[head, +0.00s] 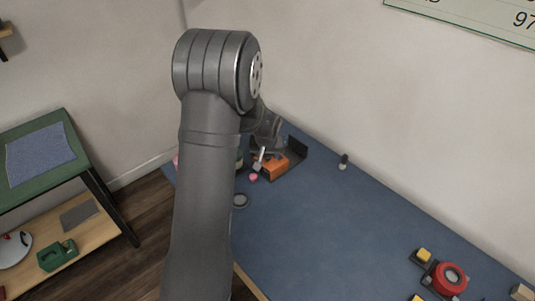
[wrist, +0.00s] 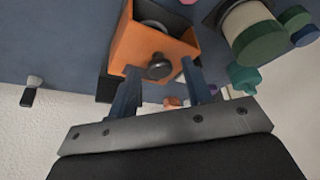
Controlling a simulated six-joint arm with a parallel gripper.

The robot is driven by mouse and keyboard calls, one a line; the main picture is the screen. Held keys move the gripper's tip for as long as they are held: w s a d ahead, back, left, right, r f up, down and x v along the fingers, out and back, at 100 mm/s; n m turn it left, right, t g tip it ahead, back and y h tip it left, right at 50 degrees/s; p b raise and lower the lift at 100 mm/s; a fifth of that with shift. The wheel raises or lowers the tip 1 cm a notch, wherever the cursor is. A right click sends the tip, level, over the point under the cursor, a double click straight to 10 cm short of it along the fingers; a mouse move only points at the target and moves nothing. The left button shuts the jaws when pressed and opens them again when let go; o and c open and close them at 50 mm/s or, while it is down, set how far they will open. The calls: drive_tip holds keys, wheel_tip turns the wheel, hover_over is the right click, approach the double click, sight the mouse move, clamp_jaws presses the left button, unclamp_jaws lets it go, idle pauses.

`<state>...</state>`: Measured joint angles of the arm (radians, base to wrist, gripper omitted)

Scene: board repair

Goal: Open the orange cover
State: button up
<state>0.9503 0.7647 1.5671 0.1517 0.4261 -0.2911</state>
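The orange cover (wrist: 145,45) is on an orange box-like unit at the top of the wrist view, with a dark round knob (wrist: 159,67) on its near part. Behind the knob, a dark recess holds a grey ring (wrist: 155,24). My gripper (wrist: 159,72) is open, with one blue-grey finger on each side of the knob. I cannot tell whether either finger touches it. In the head view, the orange unit (head: 275,166) lies on the blue table beside a dark upright panel (head: 297,147); my arm partly hides that area.
A green-lidded jar (wrist: 258,38) and a teal piece (wrist: 244,78) stand close to the right finger in the wrist view. A small dark-and-white object (head: 343,161) stands near the wall. The middle of the table is clear.

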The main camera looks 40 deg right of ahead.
clamp_jaws()
drive_tip(key=d, duration=0.8)
drive_tip(key=shift+o, duration=0.9)
unclamp_jaws()
drive_tip(key=shift+r, duration=0.1)
drive_tip(key=v, duration=1.7)
